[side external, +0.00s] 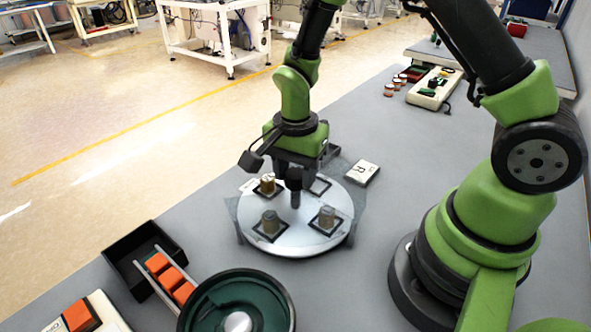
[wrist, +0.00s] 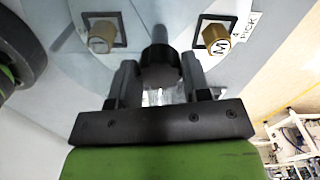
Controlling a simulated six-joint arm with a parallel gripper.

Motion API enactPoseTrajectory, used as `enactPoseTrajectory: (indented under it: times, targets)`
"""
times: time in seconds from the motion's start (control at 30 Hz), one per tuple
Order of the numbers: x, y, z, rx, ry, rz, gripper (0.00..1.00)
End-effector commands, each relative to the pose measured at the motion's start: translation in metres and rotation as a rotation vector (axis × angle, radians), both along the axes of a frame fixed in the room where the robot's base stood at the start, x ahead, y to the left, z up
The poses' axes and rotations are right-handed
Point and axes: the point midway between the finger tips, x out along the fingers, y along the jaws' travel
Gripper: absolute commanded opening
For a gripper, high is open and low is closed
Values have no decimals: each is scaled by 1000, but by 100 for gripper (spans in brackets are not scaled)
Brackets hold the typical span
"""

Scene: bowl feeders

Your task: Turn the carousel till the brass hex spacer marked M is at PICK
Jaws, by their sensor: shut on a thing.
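The carousel (side external: 290,240) is a round pale grey disc with black square outlines on top. The brass hex spacer marked M (wrist: 215,37) stands on one square, right beside the white PICK label (wrist: 247,27); in the side view the brass spacer (side external: 267,184) is at the disc's back left. The back right square (side external: 319,186) looks empty. My gripper (side external: 295,178) is shut on the dark centre knob (wrist: 160,68); the knob's upper part is partly hidden between the fingers.
A black tray (side external: 125,250) with orange blocks on rails (side external: 170,277) and a green bowl (side external: 240,300) stand at the front. Bare grey table lies left of the carousel.

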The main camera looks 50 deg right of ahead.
Motion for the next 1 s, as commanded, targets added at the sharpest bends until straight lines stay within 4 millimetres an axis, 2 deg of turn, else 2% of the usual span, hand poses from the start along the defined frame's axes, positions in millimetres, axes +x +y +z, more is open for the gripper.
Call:
enactPoseTrajectory:
  times: [0.07,0.1,0.2,0.47,0.57,1.0]
  targets:
    - [0,0,0,1,-1,-10,1]
    - [0,0,0,1,-1,-10,50]
    - [0,0,0,1,0,-8,69]
    - [0,0,1,1,0,-5,69]
    - [1,0,7,1,-3,-4,69]
    - [1,0,85,1,-6,-6,69]
